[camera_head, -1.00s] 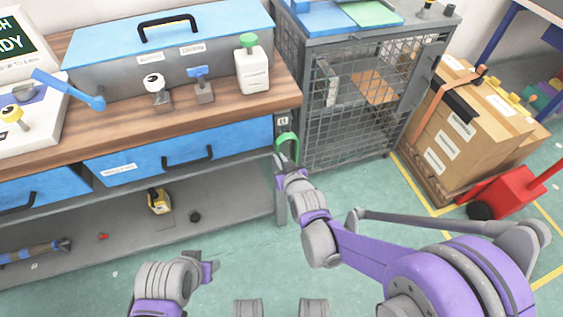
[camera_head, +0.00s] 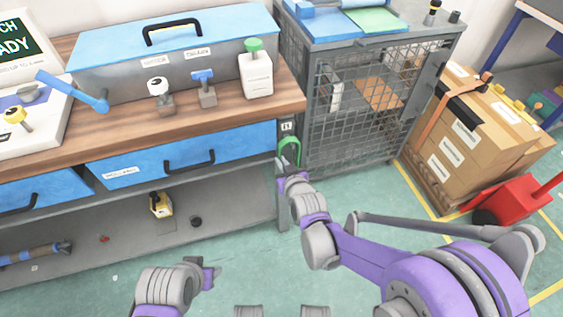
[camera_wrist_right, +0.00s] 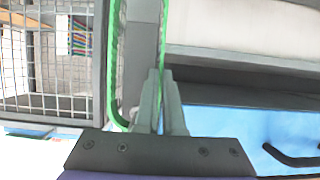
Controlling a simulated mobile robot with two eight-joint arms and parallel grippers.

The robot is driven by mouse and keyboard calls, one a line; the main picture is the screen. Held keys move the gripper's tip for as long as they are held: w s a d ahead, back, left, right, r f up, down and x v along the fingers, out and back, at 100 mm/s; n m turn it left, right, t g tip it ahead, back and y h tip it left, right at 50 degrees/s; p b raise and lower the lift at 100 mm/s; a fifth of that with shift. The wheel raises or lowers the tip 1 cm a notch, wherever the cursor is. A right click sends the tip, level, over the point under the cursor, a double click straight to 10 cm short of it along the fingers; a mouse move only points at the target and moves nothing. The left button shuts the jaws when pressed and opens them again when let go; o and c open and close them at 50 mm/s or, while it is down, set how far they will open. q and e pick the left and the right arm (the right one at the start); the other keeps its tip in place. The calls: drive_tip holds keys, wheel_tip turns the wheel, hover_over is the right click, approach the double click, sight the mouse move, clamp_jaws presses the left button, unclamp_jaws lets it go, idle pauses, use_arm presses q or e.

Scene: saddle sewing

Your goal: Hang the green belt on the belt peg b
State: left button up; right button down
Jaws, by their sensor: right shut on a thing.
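The green belt (camera_head: 289,150) is a loop at the right end of the workbench, just below a small label plate (camera_head: 288,126) on the bench's end post. My right gripper (camera_head: 282,166) is shut on the belt. In the right wrist view the belt (camera_wrist_right: 114,60) runs upward from between the closed fingertips (camera_wrist_right: 161,78), beside a grey post. The peg itself cannot be made out, and I cannot tell whether the belt touches it. My left gripper (camera_head: 209,275) is low in front of the bench, away from the belt; its jaw opening is unclear.
The workbench (camera_head: 225,125) has blue drawers and a lower shelf. A wire mesh cage (camera_head: 360,100) stands close to the right of the belt. Cartons (camera_head: 475,125) and a red trolley (camera_head: 510,200) stand further right. Green floor in front is clear.

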drive_tip(key=shift+c, duration=0.8)
unclamp_jaws()
drive_tip(key=shift+s, duration=0.2)
idle(0.4)
drive_tip(key=s+d, duration=0.2)
drive_tip(key=s, duration=0.5)
drive_tip(key=s+d+b, duration=0.1)
drive_tip(key=s+d, duration=0.1)
drive_tip(key=s, duration=0.5)
drive_tip(key=shift+s+d, duration=0.25)
drive_tip(key=shift+d, duration=0.15)
idle(3.3)
drive_tip(key=shift+s+d, duration=0.1)
drive_tip(key=shift+s, duration=0.05)
idle(0.6)
